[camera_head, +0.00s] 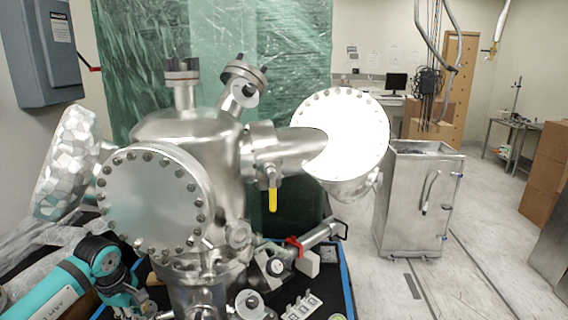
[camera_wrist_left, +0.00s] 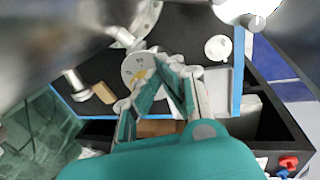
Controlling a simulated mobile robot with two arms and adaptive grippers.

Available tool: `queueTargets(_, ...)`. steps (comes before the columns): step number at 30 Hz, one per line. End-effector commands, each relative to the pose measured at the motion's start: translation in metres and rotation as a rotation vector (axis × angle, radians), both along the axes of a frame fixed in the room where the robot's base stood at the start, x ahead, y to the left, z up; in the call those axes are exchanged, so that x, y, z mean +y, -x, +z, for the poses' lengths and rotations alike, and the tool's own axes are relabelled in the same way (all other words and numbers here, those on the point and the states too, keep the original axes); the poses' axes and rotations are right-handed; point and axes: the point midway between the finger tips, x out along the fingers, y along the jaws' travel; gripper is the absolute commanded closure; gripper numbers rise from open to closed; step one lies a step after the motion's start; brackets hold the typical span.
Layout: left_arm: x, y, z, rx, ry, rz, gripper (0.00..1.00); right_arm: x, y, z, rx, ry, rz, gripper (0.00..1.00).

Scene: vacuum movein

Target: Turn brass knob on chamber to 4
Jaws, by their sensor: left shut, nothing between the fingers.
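The metal vacuum chamber (camera_head: 185,135) stands at the centre left of the head view, with a large bolted round flange facing me. In the left wrist view a pale round dial (camera_wrist_left: 133,64) with small dark marks shows, with a yellowish brass-coloured part (camera_wrist_left: 142,75) at its lower right. I cannot make out the dial in the head view, nor read its setting. My left gripper (camera_wrist_left: 168,68) is shut and empty, its fingertips overlapping the dial's right edge in the picture; contact cannot be told. In the head view my left gripper (camera_head: 140,300) is low, beside the chamber's lower body. My right gripper is not in view.
A yellow-handled valve (camera_head: 273,199) hangs under the chamber's side port. A red clamp (camera_head: 294,245) and metal tubes lie to the lower right. A blue-edged dark table (camera_head: 346,283) is beneath.

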Motion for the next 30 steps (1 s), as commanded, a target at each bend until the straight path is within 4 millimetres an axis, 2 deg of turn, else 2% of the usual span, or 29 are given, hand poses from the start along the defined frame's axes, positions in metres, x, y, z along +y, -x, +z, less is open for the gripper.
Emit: queueTargets(30,0.023,-0.002,0.001,-0.006,-0.001,0.002,1.00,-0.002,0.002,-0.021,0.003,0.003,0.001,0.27)
